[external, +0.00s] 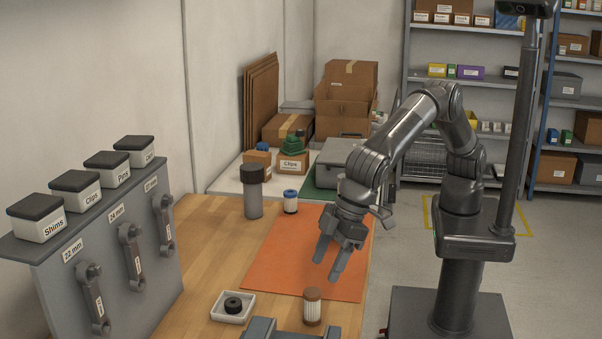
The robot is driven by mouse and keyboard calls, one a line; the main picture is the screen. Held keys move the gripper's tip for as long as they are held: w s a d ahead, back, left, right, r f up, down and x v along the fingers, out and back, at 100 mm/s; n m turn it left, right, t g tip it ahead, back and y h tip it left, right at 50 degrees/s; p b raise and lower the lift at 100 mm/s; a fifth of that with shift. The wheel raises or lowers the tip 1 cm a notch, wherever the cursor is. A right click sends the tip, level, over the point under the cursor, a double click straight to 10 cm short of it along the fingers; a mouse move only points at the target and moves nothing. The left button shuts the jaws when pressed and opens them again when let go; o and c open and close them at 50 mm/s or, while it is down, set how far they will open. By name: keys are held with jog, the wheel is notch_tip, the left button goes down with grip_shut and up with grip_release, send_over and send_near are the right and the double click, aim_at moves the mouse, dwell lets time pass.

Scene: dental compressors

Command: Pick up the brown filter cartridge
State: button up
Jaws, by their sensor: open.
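The brown filter cartridge (312,307) stands upright on the wooden table, near the front edge of the orange mat (262,270). It has a brown top and a pale pleated body. My gripper (327,269) is open and empty, its fingers pointing down over the right part of the orange mat. It is above and behind the cartridge, apart from it. Nothing hides the cartridge's upper part.
A white tray with a black ring (233,305) is left of the cartridge. A grey object (280,330) sits in front. A blue-topped cartridge (290,201) and a grey canister (252,192) stand farther back. A tool panel (110,262) bounds the left. The mat is mostly clear.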

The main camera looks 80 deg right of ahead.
aim_at(314, 291)
jog(key=x, duration=1)
jog(key=shift+w+f, duration=0.15)
jog(key=shift+f, duration=0.15)
jog(key=shift+c, duration=0.6)
jog(key=c, duration=0.9)
jog(key=shift+c, duration=0.2)
jog(key=shift+r, duration=0.15)
